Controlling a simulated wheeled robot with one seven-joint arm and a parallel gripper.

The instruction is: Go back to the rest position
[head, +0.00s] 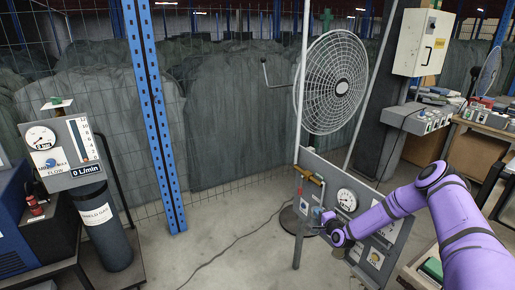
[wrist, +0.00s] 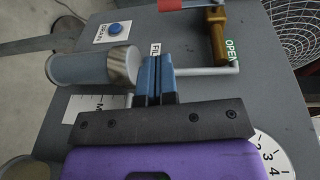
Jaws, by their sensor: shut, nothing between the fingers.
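My gripper (head: 325,222) is at the end of my purple arm, close to a grey panel (head: 388,234) in the head view. In the wrist view the blue fingers of my gripper (wrist: 157,62) are together and empty. They lie over a thin grey rod beside the "FILL" label (wrist: 156,48); whether they touch it I cannot tell. A grey cylinder with a metal end (wrist: 90,67) is just left of the fingers. A brass valve (wrist: 217,36) with a red handle stands to the right, near an "OPEN" label (wrist: 232,50).
A round gauge (head: 346,200) is on the panel. A large fan (head: 334,82) stands behind it. A blue post (head: 154,110) and a gas cylinder (head: 104,228) are at left. A cluttered bench (head: 480,128) is at right. A cable lies on the open floor (head: 225,225).

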